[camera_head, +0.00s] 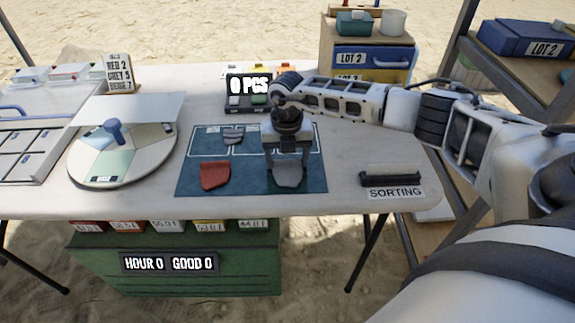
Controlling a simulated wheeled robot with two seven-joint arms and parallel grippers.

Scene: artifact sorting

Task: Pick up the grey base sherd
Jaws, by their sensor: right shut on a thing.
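A grey sherd (288,177) is at the front right of the dark blue mat (253,184), directly below my right gripper (287,155). My right gripper points down with its fingers closed on the upper part of this sherd, which they partly hide. I cannot tell whether the sherd touches the mat. A smaller grey sherd (233,137) with ridges lies farther back on the mat. A red-brown sherd (215,175) lies to the left of my right gripper. My left gripper is not in view.
A round divided turntable (155,160) with a blue knob stands left on the table (345,200). A black holder (390,176) with a SORTING label (396,192) is at the right. Drawers (370,58) stand at the back right.

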